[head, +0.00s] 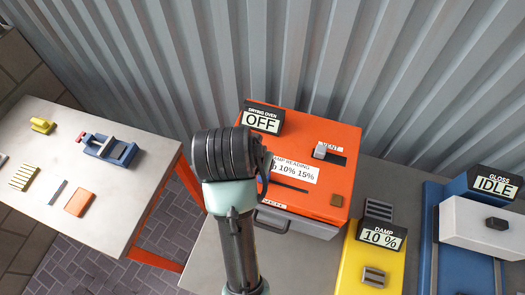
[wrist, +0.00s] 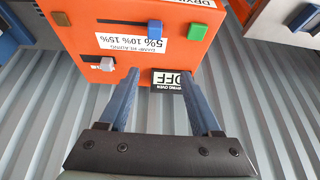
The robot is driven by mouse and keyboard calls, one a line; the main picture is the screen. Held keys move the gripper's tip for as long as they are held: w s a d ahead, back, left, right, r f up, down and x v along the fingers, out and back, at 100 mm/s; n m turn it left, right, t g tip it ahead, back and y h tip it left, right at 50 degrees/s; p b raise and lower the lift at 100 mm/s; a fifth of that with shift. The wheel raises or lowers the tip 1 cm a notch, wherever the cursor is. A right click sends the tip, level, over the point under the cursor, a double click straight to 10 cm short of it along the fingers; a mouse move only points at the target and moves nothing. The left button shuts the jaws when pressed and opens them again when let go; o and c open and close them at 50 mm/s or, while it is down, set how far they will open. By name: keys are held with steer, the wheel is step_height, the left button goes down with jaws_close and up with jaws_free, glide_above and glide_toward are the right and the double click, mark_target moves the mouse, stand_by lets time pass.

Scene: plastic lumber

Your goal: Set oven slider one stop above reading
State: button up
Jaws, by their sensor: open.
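The orange drying oven (head: 300,150) shows OFF on its display (head: 262,119); it also fills the upper wrist view (wrist: 75,45), upside down. Its blue slider knob (wrist: 154,27) sits at the right end of a dark slot (wrist: 120,21) there, on the 5% side of the label (wrist: 130,45) reading 5% 10% 15%. My arm hides this knob in the head view. The yellow damp meter (head: 352,262) reads 10% on its display (head: 381,238). My gripper (wrist: 157,74) is open and empty, its blue fingers apart near the oven's display edge; the fingers are mostly hidden in the head view.
The oven also has a grey vent knob (head: 320,150), a green button (wrist: 197,31) and a brown square (head: 337,200). A gloss unit (head: 495,185) reading IDLE stands at right. A side table (head: 95,165) with a blue vise (head: 108,150) stands left. Corrugated wall behind.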

steer(key=shift+g, duration=0.4)
steer(key=p+x, duration=0.1)
steer(key=x, duration=0.3)
steer(key=s+p+x, duration=0.1)
steer(key=x, duration=0.3)
steer(key=s+f+x, duration=0.1)
steer(key=x, duration=0.4)
steer(key=shift+s+d+r+p, duration=0.1)
steer(key=shift+s+d+p, duration=0.1)
steer(key=shift+p, duration=0.2)
steer(key=shift+a, duration=0.1)
jaws_close()
stand_by(0.4)
